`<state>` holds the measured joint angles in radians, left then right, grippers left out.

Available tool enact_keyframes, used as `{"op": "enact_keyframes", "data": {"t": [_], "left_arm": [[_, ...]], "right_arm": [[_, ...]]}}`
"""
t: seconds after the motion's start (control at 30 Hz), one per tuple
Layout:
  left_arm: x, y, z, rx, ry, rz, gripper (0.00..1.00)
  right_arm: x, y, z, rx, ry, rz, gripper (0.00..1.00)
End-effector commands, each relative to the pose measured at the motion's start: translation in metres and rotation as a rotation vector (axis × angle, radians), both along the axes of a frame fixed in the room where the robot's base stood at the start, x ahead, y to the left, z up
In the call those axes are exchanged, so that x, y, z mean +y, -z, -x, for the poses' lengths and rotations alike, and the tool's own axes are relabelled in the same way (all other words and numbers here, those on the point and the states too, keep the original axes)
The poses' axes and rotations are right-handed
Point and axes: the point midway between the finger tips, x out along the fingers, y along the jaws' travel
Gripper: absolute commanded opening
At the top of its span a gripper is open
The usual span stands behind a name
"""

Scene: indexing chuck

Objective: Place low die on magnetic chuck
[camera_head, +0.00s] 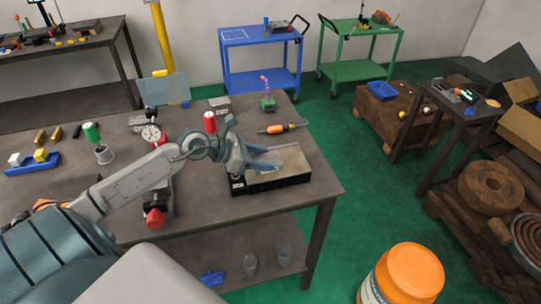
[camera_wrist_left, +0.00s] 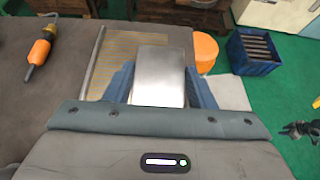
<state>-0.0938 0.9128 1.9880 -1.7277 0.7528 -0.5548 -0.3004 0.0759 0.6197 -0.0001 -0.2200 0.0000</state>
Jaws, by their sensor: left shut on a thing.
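The magnetic chuck (camera_head: 273,184) is a low block with dark sides and a pale top, near the right front of the bench. In the left wrist view its striped top (camera_wrist_left: 110,55) shows to the left of and beyond the die. The low die (camera_wrist_left: 160,76) is a plain silver metal block. My left gripper (camera_head: 265,162) is shut on it, one blue finger on each side. In the head view the gripper is over the chuck and mostly hides the die. I cannot tell if the die touches the chuck.
A screwdriver (camera_head: 283,128) lies behind the chuck. A red-capped device (camera_head: 156,214) stands on the bench to the left. The bench's right edge (camera_head: 333,178) is close to the chuck. An orange tub (camera_head: 403,273) stands beyond it. A dark arm-like shape (camera_wrist_left: 303,131) shows at the wrist view's right edge.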

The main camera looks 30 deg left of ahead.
Motion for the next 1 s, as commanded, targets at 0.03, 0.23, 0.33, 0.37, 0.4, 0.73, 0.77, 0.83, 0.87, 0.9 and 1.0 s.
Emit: {"op": "enact_keyframes", "data": {"t": [0.03,0.23,0.33,0.37,0.4,0.73,0.77,0.83,0.87,0.9,1.0], "left_arm": [[0.000,-0.005,-0.010,-0.006,-0.002,0.008,0.03],[0.004,-0.001,-0.037,-0.004,-0.001,0.004,0.03],[0.005,0.001,-0.044,-0.004,-0.002,0.003,0.03],[0.006,0.001,-0.045,-0.003,-0.001,0.002,0.03],[0.006,0.002,-0.047,-0.003,0.000,0.001,0.03],[0.006,0.032,-0.055,0.000,-0.001,0.004,0.03],[0.006,0.034,-0.055,0.000,0.000,0.003,0.03],[0.006,0.038,-0.055,-0.001,0.001,0.002,0.03],[0.007,0.039,-0.055,-0.002,0.000,0.001,0.03],[0.007,0.039,-0.055,-0.002,0.000,0.001,0.03],[0.007,0.039,-0.055,-0.003,0.001,0.001,0.03]], "right_arm": [[-0.002,-0.005,0.000,0.000,-0.001,0.002,0.36],[-0.006,-0.014,0.000,0.000,-0.002,0.007,0.36],[-0.007,-0.016,0.000,0.000,-0.002,0.008,0.36],[-0.008,-0.016,0.000,0.000,-0.002,0.008,0.36],[-0.008,-0.016,0.000,0.000,-0.002,0.008,0.36],[-0.006,-0.039,0.000,0.000,-0.002,0.006,0.36],[-0.005,-0.039,0.000,0.000,-0.001,0.006,0.36],[-0.004,-0.039,0.000,0.000,-0.001,0.005,0.36],[-0.004,-0.039,0.000,0.000,-0.002,0.004,0.36],[-0.003,-0.038,0.000,0.000,-0.001,0.003,0.36],[-0.001,-0.037,0.000,0.000,0.000,0.001,0.36]]}}
